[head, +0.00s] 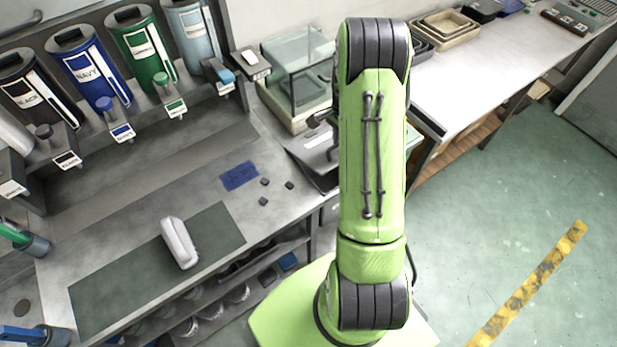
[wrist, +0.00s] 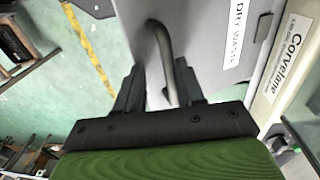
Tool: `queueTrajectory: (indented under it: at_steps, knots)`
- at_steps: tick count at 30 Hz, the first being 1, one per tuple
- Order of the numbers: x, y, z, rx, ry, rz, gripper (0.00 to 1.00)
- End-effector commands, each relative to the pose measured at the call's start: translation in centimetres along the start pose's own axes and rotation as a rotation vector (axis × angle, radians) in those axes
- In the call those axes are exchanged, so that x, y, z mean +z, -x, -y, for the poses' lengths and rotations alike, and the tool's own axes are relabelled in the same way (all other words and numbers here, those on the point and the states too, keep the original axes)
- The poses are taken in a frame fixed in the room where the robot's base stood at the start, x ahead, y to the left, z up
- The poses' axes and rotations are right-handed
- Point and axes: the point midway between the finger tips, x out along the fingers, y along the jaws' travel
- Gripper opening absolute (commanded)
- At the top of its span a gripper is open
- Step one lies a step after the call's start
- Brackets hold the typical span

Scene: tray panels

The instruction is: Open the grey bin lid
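The grey bin lid (wrist: 205,35) fills the upper middle of the wrist view, with a white "DRY WASTE" label (wrist: 243,40). A dark curved bar handle (wrist: 166,55) stands on it. My gripper (wrist: 158,85) is open, with one finger on each side of the handle's near end. The handle lies between the fingers, with a gap visible on the left; whether the right finger touches it I cannot tell.
A cream-based glass case (head: 297,75) stands right behind the lid; its "Corvelane" label (wrist: 288,60) shows close by in the wrist view. The left bench (head: 110,225) holds a white object (head: 179,243) and small dark cubes. The green floor (head: 500,200) at right is open.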

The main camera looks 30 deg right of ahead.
Motion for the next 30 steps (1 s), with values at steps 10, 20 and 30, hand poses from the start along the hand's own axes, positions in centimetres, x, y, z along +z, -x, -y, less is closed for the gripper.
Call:
queueTrajectory:
  at_steps: [10, 20, 30]
  knots:
    - [0.0, -6.8, -2.4, -0.272, -0.005, 0.002, 0.38]
    - [-0.1, 1.6, -4.3, -0.284, -0.001, -0.004, 0.38]
    - [-0.1, 9.2, -6.5, -0.282, 0.000, -0.003, 0.38]
